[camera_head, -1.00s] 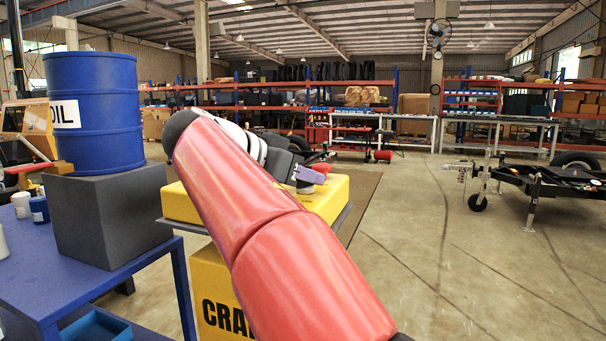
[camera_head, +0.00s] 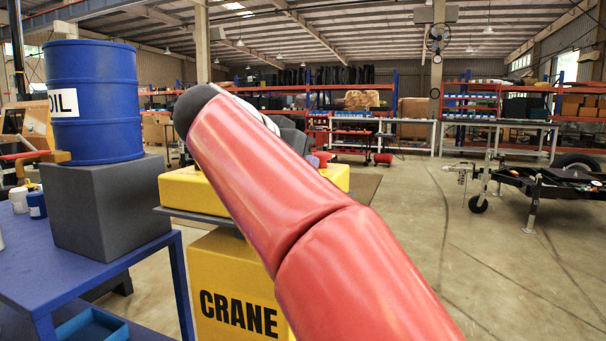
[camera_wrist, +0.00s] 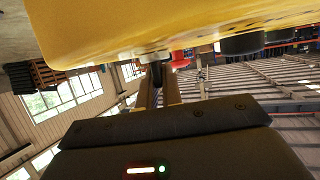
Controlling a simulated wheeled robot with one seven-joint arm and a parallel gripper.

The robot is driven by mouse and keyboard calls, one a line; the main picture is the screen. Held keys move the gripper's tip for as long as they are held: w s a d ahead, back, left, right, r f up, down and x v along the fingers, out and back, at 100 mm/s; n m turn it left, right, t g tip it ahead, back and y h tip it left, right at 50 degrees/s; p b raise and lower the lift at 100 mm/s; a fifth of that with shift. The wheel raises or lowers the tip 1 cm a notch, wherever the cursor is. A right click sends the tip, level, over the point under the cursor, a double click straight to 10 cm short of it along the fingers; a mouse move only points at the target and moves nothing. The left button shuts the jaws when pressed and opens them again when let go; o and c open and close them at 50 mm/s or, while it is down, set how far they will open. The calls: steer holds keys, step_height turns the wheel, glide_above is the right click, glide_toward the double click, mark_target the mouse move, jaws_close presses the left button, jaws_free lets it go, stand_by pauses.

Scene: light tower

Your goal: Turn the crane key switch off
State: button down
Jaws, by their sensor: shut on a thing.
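The yellow crane control box (camera_head: 190,190) sits on a dark plate above a yellow stand marked CRANE (camera_head: 237,280). In the wrist view the box (camera_wrist: 150,25) fills the top of the picture. A small metal key switch (camera_wrist: 154,57) sticks out of its face, with a dark key (camera_wrist: 157,73) in it. My gripper (camera_wrist: 158,88) is shut on the key, one finger on each side. In the head view my red arm hides the gripper and the switch. I cannot tell the key's angle.
A red button (camera_head: 323,157) shows on the box beside my arm. Dark round parts (camera_wrist: 240,44) stick out of the box face at right in the wrist view. A blue oil barrel (camera_head: 95,100) stands on a grey block (camera_head: 105,205) on the blue table (camera_head: 60,265) at left.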

steer(key=n+y+b, duration=0.1)
steer(key=n+t+y+b, duration=0.1)
steer(key=n+y, duration=0.1)
steer(key=n+t+y+b, duration=0.1)
steer(key=y, duration=0.1)
steer(key=shift+d+n, duration=0.25)
steer(key=shift+n, duration=0.05)
steer(key=n+y, duration=0.3)
steer(key=shift+r+t, duration=0.1)
steer(key=shift+t, duration=0.3)
steer(key=shift+n+y+p, duration=0.4)
steer(key=shift+n+y, duration=0.4)
steer(key=shift+y, duration=0.4)
steer(key=c, duration=1.6)
jaws_free()
steer(key=shift+o, duration=0.2)
steer(key=v, duration=0.7)
steer(key=shift+s+d+r, duration=0.15)
steer(key=shift+s, duration=0.25)
